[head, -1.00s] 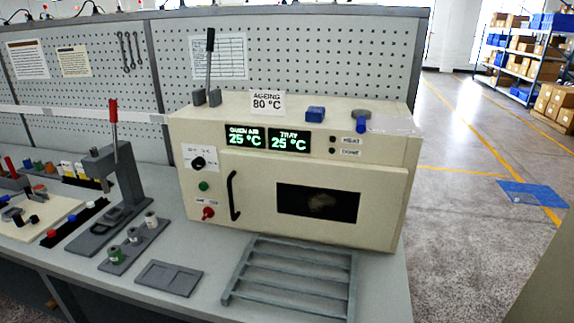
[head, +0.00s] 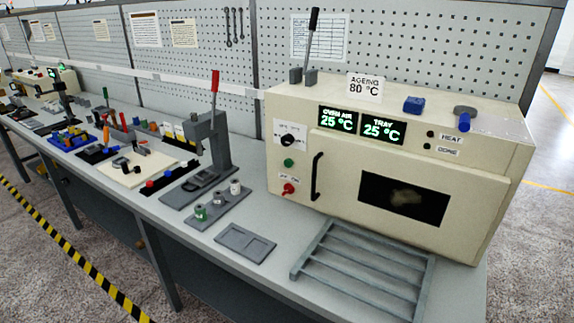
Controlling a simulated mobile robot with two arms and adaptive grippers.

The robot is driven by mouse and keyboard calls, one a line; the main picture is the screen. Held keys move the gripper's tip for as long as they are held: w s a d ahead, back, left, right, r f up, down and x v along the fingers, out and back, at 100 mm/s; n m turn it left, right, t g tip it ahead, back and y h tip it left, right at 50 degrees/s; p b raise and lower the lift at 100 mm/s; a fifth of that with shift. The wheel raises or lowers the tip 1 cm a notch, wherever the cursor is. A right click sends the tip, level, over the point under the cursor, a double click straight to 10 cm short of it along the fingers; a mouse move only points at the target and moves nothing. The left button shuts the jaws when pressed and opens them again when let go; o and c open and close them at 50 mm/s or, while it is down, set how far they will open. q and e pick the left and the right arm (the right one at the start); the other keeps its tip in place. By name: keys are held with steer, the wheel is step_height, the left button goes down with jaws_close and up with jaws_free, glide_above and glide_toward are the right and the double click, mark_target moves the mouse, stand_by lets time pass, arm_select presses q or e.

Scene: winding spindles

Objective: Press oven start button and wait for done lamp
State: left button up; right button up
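The cream oven (head: 335,207) stands on the right part of the bench with its door shut. A green button (head: 288,162) sits on its left front panel, under a black knob (head: 287,141) and above a red switch (head: 288,188). The displays (head: 360,125) read oven air 25 °C and tray 25 °C. The HEAT lamp (head: 430,134) and the DONE lamp (head: 427,147) both look dark. Something pale shows dimly behind the door window (head: 388,199). Neither of my grippers is in view.
A grey rack (head: 362,268) lies before the oven. An empty grey tray (head: 245,243), a holder with small spools (head: 219,207) and a lever press (head: 213,145) stand to its left. Floor with a yellow-black stripe (head: 75,255) runs along the bench's front.

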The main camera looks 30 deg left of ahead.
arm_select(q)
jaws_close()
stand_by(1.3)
